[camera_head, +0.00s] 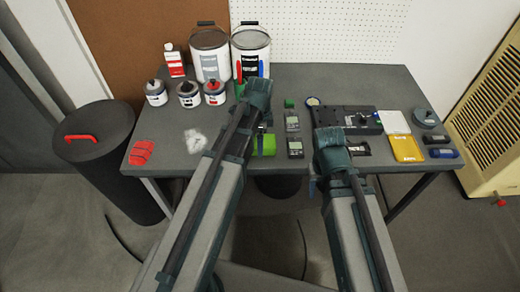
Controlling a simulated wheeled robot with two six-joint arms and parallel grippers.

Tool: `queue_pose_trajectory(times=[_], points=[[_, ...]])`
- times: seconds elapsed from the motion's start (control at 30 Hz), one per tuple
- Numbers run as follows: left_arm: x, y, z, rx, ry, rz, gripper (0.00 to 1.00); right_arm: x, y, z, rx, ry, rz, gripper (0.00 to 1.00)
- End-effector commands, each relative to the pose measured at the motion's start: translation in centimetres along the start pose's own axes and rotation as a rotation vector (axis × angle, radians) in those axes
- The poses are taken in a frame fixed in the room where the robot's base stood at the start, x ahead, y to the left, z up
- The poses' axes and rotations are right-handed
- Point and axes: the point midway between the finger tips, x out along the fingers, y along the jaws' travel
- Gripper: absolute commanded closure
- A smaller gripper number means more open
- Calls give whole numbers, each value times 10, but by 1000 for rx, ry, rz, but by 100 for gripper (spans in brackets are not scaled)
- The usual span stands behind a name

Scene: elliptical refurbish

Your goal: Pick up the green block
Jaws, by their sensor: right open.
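A bright green block (268,145) lies near the table's front edge, just right of my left arm. My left arm hides part of its left side. My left gripper (260,122) is at the end of that arm, close to the block and mostly hidden by my own wrist; its fingers do not show clearly. My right gripper (332,158) is open over the front part of the table, to the right of the green block and apart from it. A smaller dark green piece (289,103) lies farther back on the table.
Two grey meters (295,149) lie between my arms. Paint buckets (250,52) and small cans (156,93) stand at the back left. Red pieces (141,152) lie front left. A black device (350,117) and a yellow case (406,148) lie right. A dark bin (97,140) stands left.

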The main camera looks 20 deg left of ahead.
Motion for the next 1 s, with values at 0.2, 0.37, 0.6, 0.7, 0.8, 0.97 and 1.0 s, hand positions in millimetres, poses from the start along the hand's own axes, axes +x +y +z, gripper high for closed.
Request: queue_pose_trajectory(times=[0.2, 0.37, 0.6, 0.7, 0.8, 0.97, 1.0], points=[[16, 0, 0, 0, 0, 0, 0, 16, -2, -1, 0, 0, 0, 50], [14, 0, 0, 0, 0, 0, 0, 14, -1, -1, 0, 0, 0, 50], [14, 0, 0, 0, 0, 0, 41, 14, -1, -1, 0, 0, 0, 50], [14, 0, 0, 0, 0, 0, 59, 14, -1, -1, 0, 0, 0, 50], [14, 0, 0, 0, 0, 0, 68, 14, -1, -1, 0, 0, 0, 50], [14, 0, 0, 0, 0, 0, 69, 14, -1, -1, 0, 0, 0, 50], [13, 0, 0, 0, 0, 0, 69, 13, -1, -1, 0, 0, 0, 50]])
